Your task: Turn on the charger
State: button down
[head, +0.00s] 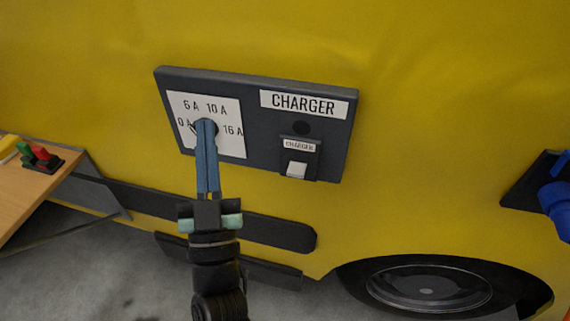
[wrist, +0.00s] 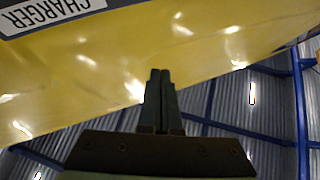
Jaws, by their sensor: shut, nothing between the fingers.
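A dark grey charger panel (head: 262,88) is mounted on a yellow vehicle side in the head view. On its left is a white dial plate (head: 228,146) marked 0 A, 6 A, 10 A and 16 A. My gripper (head: 205,123) is shut and empty in front of the dial knob, hiding most of it; I cannot tell whether it touches. To the right, under the CHARGER label (head: 303,104), are a dark round lamp (head: 301,127) and a small labelled switch with a white rocker (head: 297,169). In the wrist view, my shut fingers (wrist: 160,72) show below the panel's CHARGER label (wrist: 52,14).
A wooden table (head: 32,185) with red, green and black items (head: 40,155) stands at the left. A wheel (head: 428,286) is at the lower right. A blue item (head: 556,205) on a dark bracket is at the right edge. The panel's right side is unobstructed.

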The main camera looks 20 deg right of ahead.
jog(key=s+d+f+m+g+h, duration=0.1)
jog(key=s+d+f+g+h, duration=0.1)
jog(key=f, duration=0.5)
jog(key=s+d+f+m+g+h+b, duration=0.1)
jog(key=s+d+f+g+h, duration=0.1)
jog(key=s+f, duration=0.2)
jog(key=s+d+f+m+g+h, duration=0.1)
jog(key=s+d+f+h, duration=0.1)
jog(key=f, duration=0.8)
jog(key=shift+s+d+f+g+h, duration=0.2)
jog(key=shift+s+g+h, duration=0.25)
jog(key=shift+h, duration=0.15)
send_near(296, 164)
jog(key=p+x, duration=0.1)
jog(key=x, duration=0.5)
jog(key=shift+w+d+r, duration=0.2)
jog(key=shift+w, duration=0.1)
